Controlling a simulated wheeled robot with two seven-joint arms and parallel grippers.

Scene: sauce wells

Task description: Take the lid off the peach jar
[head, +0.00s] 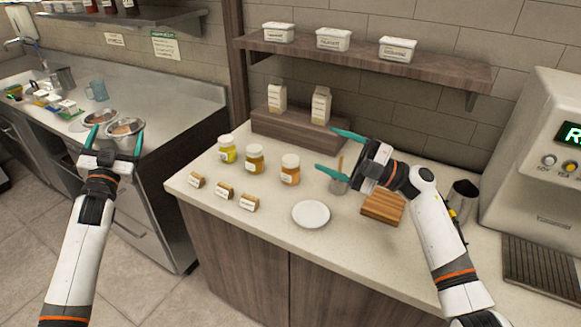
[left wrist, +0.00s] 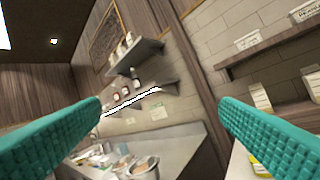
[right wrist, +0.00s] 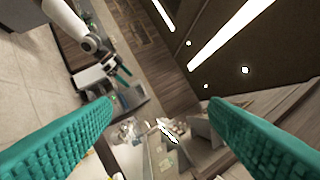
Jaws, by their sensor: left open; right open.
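Three small jars with pale lids stand in a slanting row on the counter in the head view: a yellow jar (head: 227,152), an amber jar (head: 255,160) and an orange, peach-coloured jar (head: 290,172) at the right end. Their labels are too small to read. The peach-coloured jar's lid (head: 291,160) is on it. My right gripper (head: 325,149) is open and empty, above the counter to the right of that jar. My left gripper (head: 117,130) is open and empty, well left of the jars. A yellow jar shows at the left wrist view's lower edge (left wrist: 259,168).
A white plate (head: 311,214) and slatted wooden block (head: 382,208) lie to the right. Cartons (head: 320,106) stand on a riser behind. A metal cup (head: 339,184) sits below my right gripper.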

